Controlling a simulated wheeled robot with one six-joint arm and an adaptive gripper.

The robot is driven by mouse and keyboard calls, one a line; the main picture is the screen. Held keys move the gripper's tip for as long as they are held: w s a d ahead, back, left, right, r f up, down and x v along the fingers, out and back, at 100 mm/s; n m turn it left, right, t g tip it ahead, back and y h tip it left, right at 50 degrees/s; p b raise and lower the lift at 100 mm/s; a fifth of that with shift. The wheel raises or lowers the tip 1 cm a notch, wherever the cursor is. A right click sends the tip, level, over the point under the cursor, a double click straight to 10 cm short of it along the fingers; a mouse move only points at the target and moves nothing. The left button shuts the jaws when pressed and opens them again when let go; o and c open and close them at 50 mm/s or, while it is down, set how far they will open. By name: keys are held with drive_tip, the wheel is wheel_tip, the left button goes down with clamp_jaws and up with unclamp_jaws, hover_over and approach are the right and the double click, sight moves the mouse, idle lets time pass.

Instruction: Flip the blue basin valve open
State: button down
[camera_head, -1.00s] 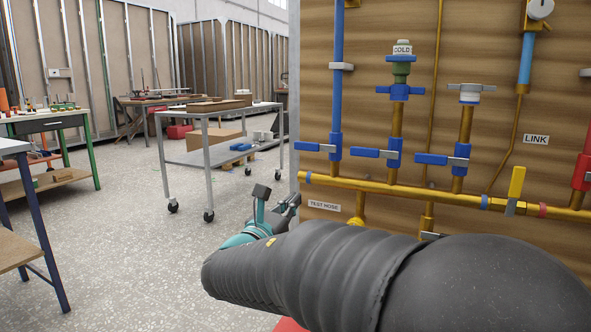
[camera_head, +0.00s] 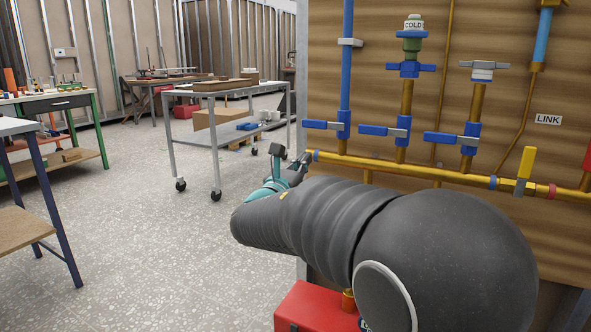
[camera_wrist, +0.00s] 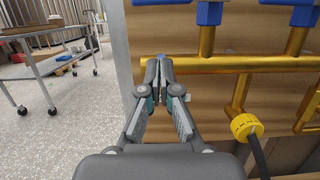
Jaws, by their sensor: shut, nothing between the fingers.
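Three blue lever valves are on the wooden board in the head view: a left one on a blue pipe (camera_head: 343,126), a middle one (camera_head: 403,131) below the COLD tag, and a right one (camera_head: 470,139). Each has its blue handle level, across its upright pipe. I see no basin label, so I cannot tell which is the basin valve. My gripper (camera_head: 303,161) is near the left end of the brass pipe, below the left handle. In the wrist view my gripper (camera_wrist: 159,67) is shut and empty, in front of the brass pipe; valve bottoms show at the top edge.
A brass manifold pipe (camera_head: 425,174) runs along the board, with a yellow-handled valve (camera_head: 525,170) at right. A yellow fitting with a dark hose (camera_wrist: 245,127) sits low right in the wrist view. A red box (camera_head: 310,307) is below my arm. Open floor (camera_head: 150,240) lies left.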

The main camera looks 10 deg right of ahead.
sight(322, 125)
drive_tip(key=shift+w+d+r+p, duration=0.1)
drive_tip(key=shift+w+d+r, duration=0.25)
drive_tip(key=shift+r, duration=0.45)
drive_tip(key=shift+w+d+r+p, duration=0.2)
drive_tip(key=shift+w+r, duration=0.25)
drive_tip(key=shift+r, duration=0.3)
drive_tip(key=shift+w+d+r+p, duration=0.1)
drive_tip(key=shift+w+d+r, duration=0.25)
drive_tip(key=shift+r, duration=0.45)
